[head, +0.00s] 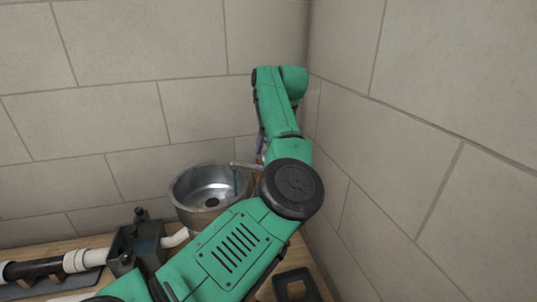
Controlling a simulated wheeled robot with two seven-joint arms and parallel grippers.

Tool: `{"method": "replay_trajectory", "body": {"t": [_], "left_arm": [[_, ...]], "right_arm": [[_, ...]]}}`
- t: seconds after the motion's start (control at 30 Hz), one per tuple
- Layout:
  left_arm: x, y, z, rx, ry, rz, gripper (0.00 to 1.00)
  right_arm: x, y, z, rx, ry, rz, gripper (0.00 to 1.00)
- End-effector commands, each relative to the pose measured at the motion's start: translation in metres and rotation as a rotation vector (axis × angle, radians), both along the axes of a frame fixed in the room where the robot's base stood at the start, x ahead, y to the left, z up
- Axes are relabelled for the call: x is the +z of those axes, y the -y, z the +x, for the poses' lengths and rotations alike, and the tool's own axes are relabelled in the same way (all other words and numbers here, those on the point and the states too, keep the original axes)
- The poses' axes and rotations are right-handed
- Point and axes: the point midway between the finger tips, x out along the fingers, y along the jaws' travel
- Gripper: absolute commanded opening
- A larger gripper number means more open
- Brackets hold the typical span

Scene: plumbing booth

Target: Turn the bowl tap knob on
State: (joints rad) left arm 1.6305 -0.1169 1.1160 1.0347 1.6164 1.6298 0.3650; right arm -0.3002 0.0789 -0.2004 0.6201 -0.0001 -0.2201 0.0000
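A round metal bowl (184,194) stands near the back wall, left of the corner. A grey tap spout (244,165) reaches over its right rim from behind my green arm. A thin blue upright streak (236,182) shows below the spout's end; I cannot tell whether it is water. The tap knob does not show and may be hidden by my arm. That arm comes in from the bottom left, crosses in front of the tap and bends upward near the corner. Its gripper is not visible. No other gripper shows.
Tiled walls meet in a corner (309,60) close to my arm's upper part. A dark clamp-like block (136,245) holds a pipe on the wooden top left of the arm. A black and white pipe (38,268) lies further left. A dark frame-shaped item (296,284) is at the bottom.

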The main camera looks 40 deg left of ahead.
Motion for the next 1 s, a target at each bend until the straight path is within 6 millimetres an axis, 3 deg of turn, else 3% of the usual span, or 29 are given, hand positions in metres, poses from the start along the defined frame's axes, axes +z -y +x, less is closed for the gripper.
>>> {"method": "replay_trajectory", "body": {"t": [0.07, 0.2, 0.4, 1.0], "left_arm": [[0.020, 0.009, -0.002, -0.002, 0.007, 0.003, 0.90], [0.062, 0.024, -0.007, -0.003, 0.005, 0.002, 0.90], [0.096, 0.037, -0.011, 0.000, 0.001, 0.002, 0.90], [0.098, 0.039, -0.011, 0.001, 0.001, 0.002, 0.90]], "right_arm": [[-0.009, 0.000, 0.000, 0.000, 0.000, 0.000, 0.00], [-0.008, 0.001, 0.000, 0.000, 0.000, -0.001, 0.00], [-0.004, 0.002, 0.000, 0.000, 0.000, -0.002, 0.00], [-0.004, 0.002, 0.000, 0.000, 0.000, -0.002, 0.00]]}}
